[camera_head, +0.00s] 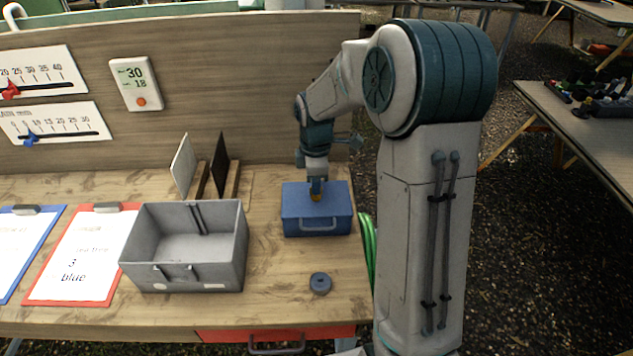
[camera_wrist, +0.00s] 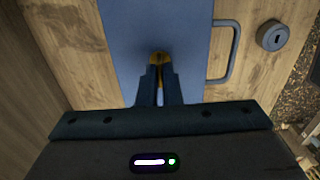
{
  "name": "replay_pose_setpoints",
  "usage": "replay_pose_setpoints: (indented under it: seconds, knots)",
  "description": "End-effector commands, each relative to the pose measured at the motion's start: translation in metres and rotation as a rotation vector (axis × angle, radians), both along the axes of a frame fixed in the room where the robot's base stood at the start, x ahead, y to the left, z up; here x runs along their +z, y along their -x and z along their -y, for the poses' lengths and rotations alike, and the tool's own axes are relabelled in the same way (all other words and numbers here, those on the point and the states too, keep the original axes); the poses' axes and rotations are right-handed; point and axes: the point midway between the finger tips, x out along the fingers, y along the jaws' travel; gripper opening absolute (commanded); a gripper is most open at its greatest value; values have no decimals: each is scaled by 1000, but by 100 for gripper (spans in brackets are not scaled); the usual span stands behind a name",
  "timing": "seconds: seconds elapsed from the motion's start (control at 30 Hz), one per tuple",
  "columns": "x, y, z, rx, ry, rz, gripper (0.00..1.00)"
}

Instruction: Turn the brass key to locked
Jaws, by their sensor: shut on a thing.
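The brass key (camera_wrist: 159,56) shows as a small yellow piece at the top of the blue box (camera_head: 298,224), between my fingertips. In the head view the key (camera_head: 316,198) is a small yellow-orange spot under my gripper (camera_head: 316,188). My gripper also shows in the wrist view (camera_wrist: 159,72), pointing down at the box's blue top (camera_wrist: 185,25) and shut on the key. The fingers hide most of the key, so I cannot tell which way it is turned. No lock marks are readable on the box.
A dark round piece with a slot (camera_wrist: 272,36) lies on the bench beyond the box handle (camera_wrist: 232,50). A grey open bin (camera_head: 185,278) stands left of the box. A wooden back panel (camera_head: 250,70) rises behind. Red and blue clipboards lie at the left.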

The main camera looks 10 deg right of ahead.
Motion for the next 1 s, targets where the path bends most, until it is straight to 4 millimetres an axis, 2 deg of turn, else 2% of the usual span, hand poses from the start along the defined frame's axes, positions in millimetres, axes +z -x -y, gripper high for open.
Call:
replay_pose_setpoints:
  seconds: [0.3, 0.4, 0.77, 0.87, 1.0]
  knots:
    - [1, -1, 0, 4, 0, 2, 0]
    - [1, 0, 0, 3, 0, 2, 27]
    - [4, 0, 0, 1, 1, 3, 27]
    - [15, -1, 0, 1, 1, 4, 27]
    - [44, -1, 0, 2, 1, 7, 27]
